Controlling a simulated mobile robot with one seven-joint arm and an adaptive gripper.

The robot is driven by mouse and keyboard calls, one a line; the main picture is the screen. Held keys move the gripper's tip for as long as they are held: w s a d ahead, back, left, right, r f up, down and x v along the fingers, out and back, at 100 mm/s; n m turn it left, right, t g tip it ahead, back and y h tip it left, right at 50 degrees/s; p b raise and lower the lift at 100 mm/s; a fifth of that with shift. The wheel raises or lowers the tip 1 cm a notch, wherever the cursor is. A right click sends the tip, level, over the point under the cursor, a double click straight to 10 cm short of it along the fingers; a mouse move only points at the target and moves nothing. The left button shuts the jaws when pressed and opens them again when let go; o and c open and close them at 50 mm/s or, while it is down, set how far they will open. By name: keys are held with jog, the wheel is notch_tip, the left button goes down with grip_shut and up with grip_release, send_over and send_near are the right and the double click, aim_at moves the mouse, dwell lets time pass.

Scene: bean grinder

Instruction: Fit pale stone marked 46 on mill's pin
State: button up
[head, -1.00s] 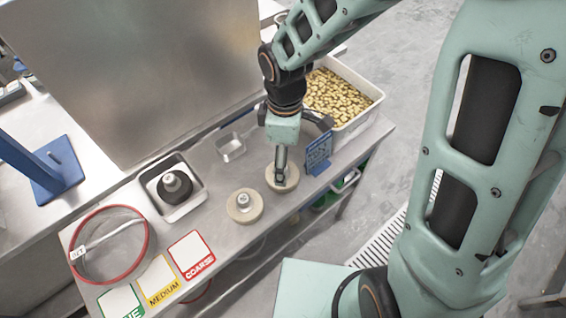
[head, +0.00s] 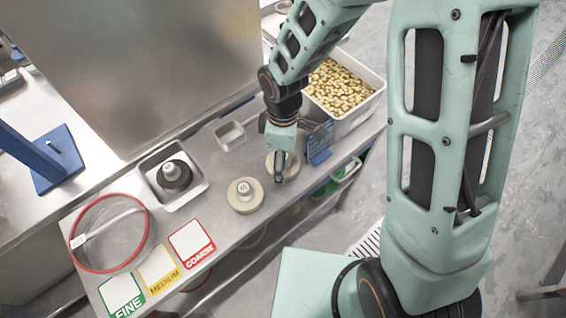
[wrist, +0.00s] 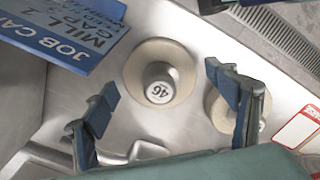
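The pale round stone marked 46 (wrist: 174,62) has a grey knob with the number on top. It rests flat on the steel bench, and in the head view it is partly hidden behind a finger (head: 292,172). My gripper (wrist: 161,83) is open, its blue-grey fingers apart on either side of the stone in the wrist view, not touching it that I can see. In the head view my gripper (head: 280,178) is just above the stone. A second pale stone (head: 245,203) lies to the left; its mark is not readable. I cannot make out the mill's pin with certainty.
A blue job card (head: 318,143) stands close right of the stone, beside a bin of beans (head: 372,98). A dark stone sits in a metal tray (head: 203,187). A red-rimmed sieve (head: 150,235), grade cards (head: 192,243) and a blue stand (head: 62,160) are farther left.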

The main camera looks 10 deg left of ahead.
jog(key=c, duration=1.5)
jog(key=shift+o, duration=0.2)
jog(key=shift+r, duration=0.1)
